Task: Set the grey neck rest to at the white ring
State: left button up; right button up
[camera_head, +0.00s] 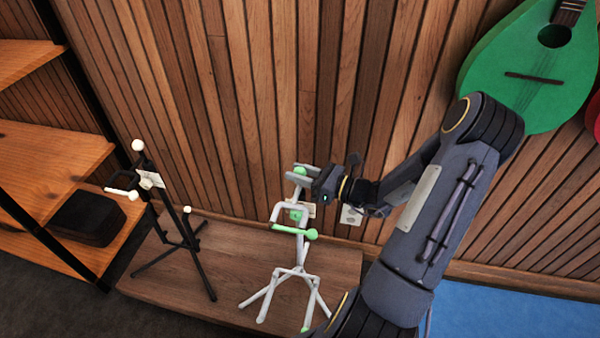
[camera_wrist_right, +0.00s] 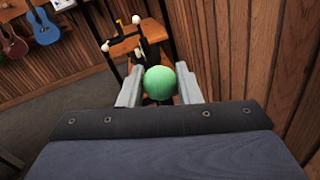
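The light grey stand (camera_head: 290,275) with green tips stands on the wooden platform. Its upper part, with the neck rest (camera_head: 279,212), rises in front of the slatted wall. A green ball (camera_head: 299,170) is at its top. My right gripper (camera_head: 300,172) is at this top end, fingers either side of the ball. In the right wrist view the green ball (camera_wrist_right: 160,83) sits between the two grey fingers, very close to both. I cannot tell whether they press on it. I cannot make out a white ring on the shaft. My left gripper is not in view.
A black stand (camera_head: 185,240) with white tips stands left on the platform (camera_head: 240,255). Wooden shelves (camera_head: 50,150) with a black case (camera_head: 88,217) are further left. A green instrument (camera_head: 535,70) hangs on the wall at right. Blue floor (camera_head: 510,312) lies at lower right.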

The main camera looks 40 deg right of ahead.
grip_shut()
notch_tip(320, 180, up, 18)
jog(key=p, duration=1.6)
jog(key=o, duration=0.6)
grip_release()
jog(key=shift+o, duration=0.2)
jog(key=v, duration=0.7)
jog(key=shift+s+d, duration=0.2)
jog(key=shift+s, duration=0.15)
jog(key=shift+s, duration=0.1)
